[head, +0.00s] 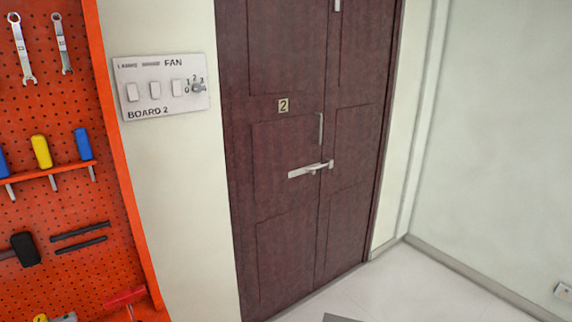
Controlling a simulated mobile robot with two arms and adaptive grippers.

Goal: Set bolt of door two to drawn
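Door two (285,215) is a dark red-brown double door with a small "2" plate (283,105) on its left leaf. A silvery horizontal bolt (302,172) sits at mid-height, with a small knob near its middle. Its bar appears to reach across the seam between the leaves to a keeper (331,164) on the right leaf. The exact bar position is too small to tell for certain. A thin vertical handle (321,128) is above the bolt. The door looks closed. Neither of my grippers is in the head view.
A switch panel (140,111) marked "BOARD 2" and "FAN" is on the wall left of the door. An orange pegboard (75,190) with hanging tools stands at far left. The pale floor (440,290) before the door's right side looks clear. A wall socket (564,291) is at lower right.

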